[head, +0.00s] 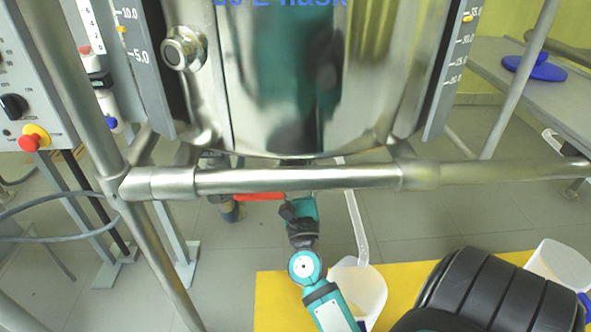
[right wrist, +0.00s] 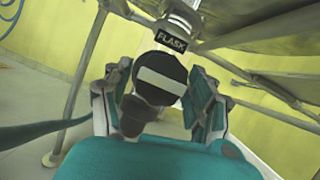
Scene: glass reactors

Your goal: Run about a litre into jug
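A white jug (head: 358,288) stands on a yellow surface below the steel vessel. My teal gripper partly covers it, and I cannot see whether it holds liquid. A pale bent strip or tube (head: 356,228) runs from under the vessel towards its mouth. My right gripper (head: 300,208) is under the vessel, beside a red handle (head: 258,197). In the right wrist view, its fingers (right wrist: 160,98) are spread on both sides of a round black knob with a white bar (right wrist: 161,78). I cannot tell whether they touch it. A "FLASK" label (right wrist: 173,42) is just beyond. My left gripper is out of view.
The steel vessel (head: 300,80) and a horizontal pipe (head: 300,178) of its frame are above my right gripper. A second white container (head: 560,262) is at the right. A control panel with a red button (head: 34,138) is at the left.

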